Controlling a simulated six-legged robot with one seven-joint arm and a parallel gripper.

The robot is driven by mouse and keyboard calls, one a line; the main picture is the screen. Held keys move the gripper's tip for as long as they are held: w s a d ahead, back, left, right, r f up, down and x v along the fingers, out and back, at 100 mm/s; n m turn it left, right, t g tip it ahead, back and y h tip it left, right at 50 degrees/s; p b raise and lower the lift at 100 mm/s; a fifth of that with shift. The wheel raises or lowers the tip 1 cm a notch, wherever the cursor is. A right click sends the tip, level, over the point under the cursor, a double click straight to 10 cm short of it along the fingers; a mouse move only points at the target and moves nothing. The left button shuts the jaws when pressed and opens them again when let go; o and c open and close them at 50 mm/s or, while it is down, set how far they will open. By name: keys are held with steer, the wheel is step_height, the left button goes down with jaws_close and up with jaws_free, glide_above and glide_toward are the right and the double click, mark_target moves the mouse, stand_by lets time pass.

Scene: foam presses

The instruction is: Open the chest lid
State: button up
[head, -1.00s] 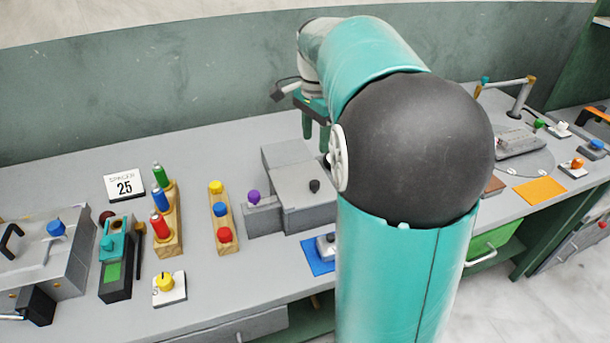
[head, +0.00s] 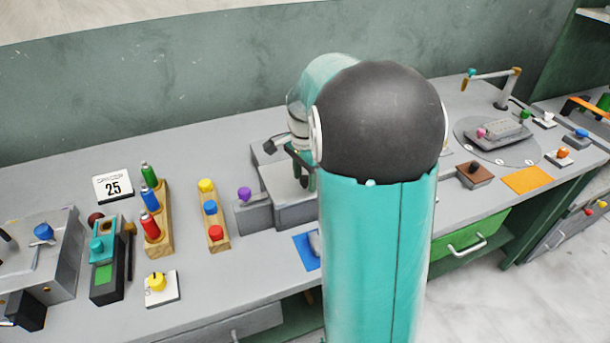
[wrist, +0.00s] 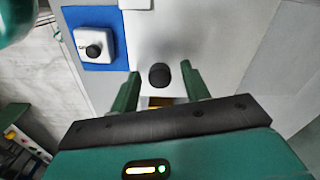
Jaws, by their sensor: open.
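A grey box that looks like the chest (head: 268,177) stands on the bench, partly hidden behind my arm in the head view. Its flat top looks shut. In the wrist view the pale top (wrist: 205,35) lies beneath my gripper, with a dark round knob (wrist: 159,75) on it. My gripper (wrist: 160,82) is open, with one finger on each side of the knob. I cannot tell whether the fingers touch it. The gripper is over the box in the head view (head: 304,172), where my arm hides the knob.
A grey block with a purple knob (head: 244,194) adjoins the box on the left. A blue mat (wrist: 85,62) with a small black-knobbed block (wrist: 94,45) lies close by. A wooden rack with coloured knobs (head: 214,218) stands further left. A green drawer (head: 470,236) is at right.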

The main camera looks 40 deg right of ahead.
jaws_close()
steer(key=w+d, duration=0.1)
steer(key=w, duration=0.3)
steer(key=w+d, duration=0.1)
steer(key=w, duration=0.4)
steer(key=w+d, duration=0.1)
steer(key=w, duration=0.3)
steer(key=shift+w+d+r, duration=0.1)
steer(key=shift+w+d, duration=0.2)
steer(key=shift+d, duration=0.05)
jaws_free()
step_height(320, 180, up, 14)
